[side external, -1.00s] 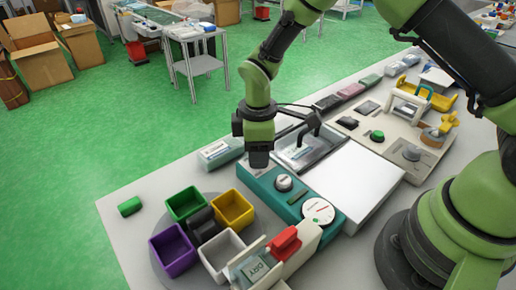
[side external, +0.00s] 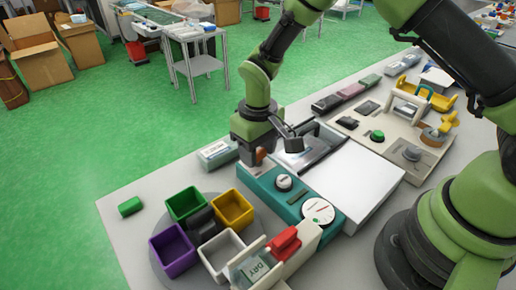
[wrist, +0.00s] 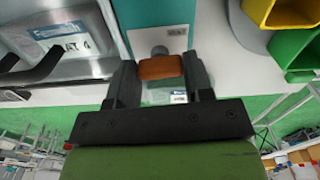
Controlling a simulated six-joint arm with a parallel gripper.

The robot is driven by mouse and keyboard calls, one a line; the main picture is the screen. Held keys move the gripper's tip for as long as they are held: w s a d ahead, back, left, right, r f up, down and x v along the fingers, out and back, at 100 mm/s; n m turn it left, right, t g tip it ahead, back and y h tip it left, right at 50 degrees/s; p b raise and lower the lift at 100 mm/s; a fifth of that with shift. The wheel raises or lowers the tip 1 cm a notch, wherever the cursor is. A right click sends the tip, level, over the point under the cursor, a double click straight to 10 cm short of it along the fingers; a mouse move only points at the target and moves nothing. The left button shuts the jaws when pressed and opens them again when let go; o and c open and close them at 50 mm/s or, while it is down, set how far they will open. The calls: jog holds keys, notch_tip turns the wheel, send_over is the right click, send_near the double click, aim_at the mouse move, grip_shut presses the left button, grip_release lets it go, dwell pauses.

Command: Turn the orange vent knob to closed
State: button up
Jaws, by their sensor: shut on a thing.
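The orange vent knob (wrist: 160,67) sits between my two fingers in the wrist view, on a grey stem against the pale side plate of the teal unit. My gripper (wrist: 158,75) is shut on it, one finger on each side. In the side view my gripper (side external: 252,150) is at the far left end of the teal unit (side external: 256,183), and a small orange part of the knob (side external: 261,155) shows beside the fingers. A small label is on the plate near the knob; its marking is too small to read.
A metal tray with a black handle (side external: 310,150) stands right beside my gripper. Green (side external: 186,201), yellow (side external: 233,207), purple (side external: 173,248) and white (side external: 222,255) bins stand in front. A labelled grey box (side external: 217,154) lies to the left. The table's left corner is mostly clear.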

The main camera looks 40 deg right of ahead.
aim_at(258, 152)
jog(key=shift+m, duration=0.6)
jog(key=o, duration=0.9)
jog(key=shift+r, duration=0.1)
notch_tip(258, 152, up, 9)
jog(key=shift+r, duration=0.4)
